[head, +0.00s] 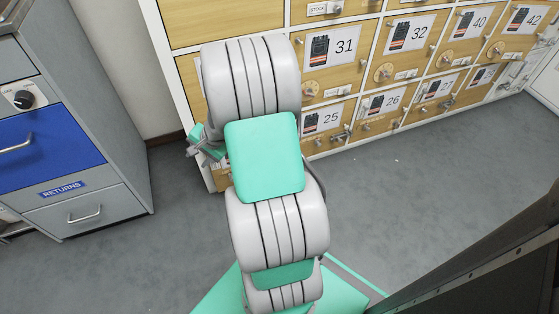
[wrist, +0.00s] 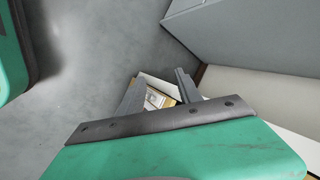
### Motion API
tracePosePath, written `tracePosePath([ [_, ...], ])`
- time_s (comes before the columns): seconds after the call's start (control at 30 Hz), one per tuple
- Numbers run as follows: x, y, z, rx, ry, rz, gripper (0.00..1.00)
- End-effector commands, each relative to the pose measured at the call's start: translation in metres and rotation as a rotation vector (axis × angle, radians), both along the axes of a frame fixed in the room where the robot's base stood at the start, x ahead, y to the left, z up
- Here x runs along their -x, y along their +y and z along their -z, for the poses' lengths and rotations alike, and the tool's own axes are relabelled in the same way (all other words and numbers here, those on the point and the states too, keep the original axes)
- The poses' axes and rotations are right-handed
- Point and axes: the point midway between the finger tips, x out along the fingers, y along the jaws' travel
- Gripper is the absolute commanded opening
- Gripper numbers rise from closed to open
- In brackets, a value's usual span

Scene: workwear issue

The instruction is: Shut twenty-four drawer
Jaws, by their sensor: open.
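The drawer wall has pale wood fronts in white frames with number cards. The drawer marked 25 (head: 326,122) is at the bottom row, just right of my arm. No card reading 24 is readable; the place left of 25 is mostly hidden behind my arm. My gripper (head: 196,150) is at the wall's lower left corner, partly hidden by my arm links. In the wrist view my gripper (wrist: 157,85) has its two fingers apart. A small wood-coloured and white piece (wrist: 156,99) shows between and behind the fingers; I cannot tell whether it is touched or which drawer it belongs to.
A grey cabinet (head: 125,150) with a blue front labelled RETURNS (head: 45,150) stands at the left. Grey floor (head: 400,190) lies open in front of the drawer wall. A dark panel (head: 490,260) fills the lower right.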

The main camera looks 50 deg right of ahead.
Motion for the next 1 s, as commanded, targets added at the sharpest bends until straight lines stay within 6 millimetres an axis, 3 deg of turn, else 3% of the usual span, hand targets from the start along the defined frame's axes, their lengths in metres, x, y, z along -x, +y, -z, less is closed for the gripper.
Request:
tracePosePath([
  [0.03,-0.001,-0.044,0.044,-0.134,-0.032,0.225,0.41],
  [0.13,0.008,-0.124,0.104,-0.423,-0.158,0.678,0.41],
  [0.2,0.029,-0.172,0.138,-0.617,-0.259,0.960,0.41],
  [0.3,0.072,-0.225,0.181,-0.875,-0.412,1.309,0.41],
  [0.4,0.118,-0.260,0.212,-1.092,-0.561,1.567,0.41],
  [0.5,0.144,-0.275,0.225,-1.210,-0.653,1.691,0.41],
  [0.57,0.147,-0.280,0.229,-1.238,-0.675,1.718,0.41],
  [1.0,0.092,-0.314,0.257,-1.239,-0.677,1.718,0.41],
])
